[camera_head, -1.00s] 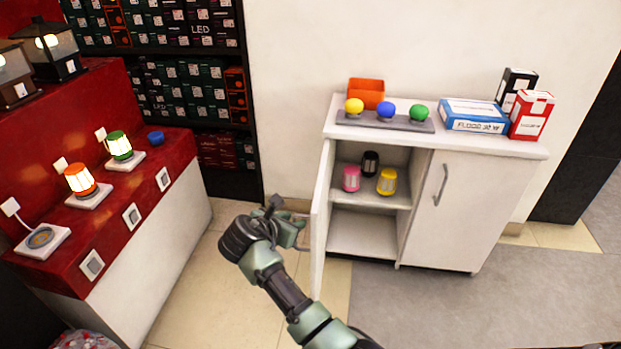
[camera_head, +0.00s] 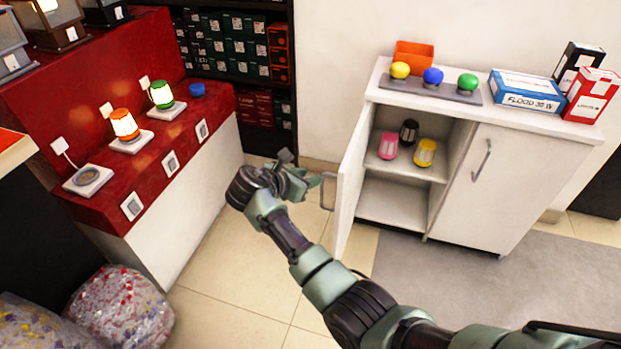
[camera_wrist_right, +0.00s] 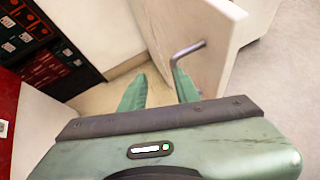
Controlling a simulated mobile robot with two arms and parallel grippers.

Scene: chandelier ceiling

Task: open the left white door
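The left white door (camera_head: 350,190) of the low white cabinet is swung well out toward me and shows at a steep angle in the head view. Its grey handle (camera_head: 327,192) is on the door's left-facing side. My right gripper (camera_head: 312,182) is left of the door with its fingertips close to the handle. In the right wrist view, my right gripper (camera_wrist_right: 160,85) has its two green fingers apart, with nothing between them. The door (camera_wrist_right: 195,40) and handle (camera_wrist_right: 187,50) are just beyond the right finger; I cannot tell whether they touch. My left gripper is out of view.
Pink (camera_head: 388,146), black (camera_head: 409,132) and yellow (camera_head: 425,152) lanterns stand on the cabinet shelf. The right door (camera_head: 485,190) is shut. A red display counter (camera_head: 110,195) stands at left, with filled bags (camera_head: 120,305) before it. Floor is clear between counter and cabinet.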

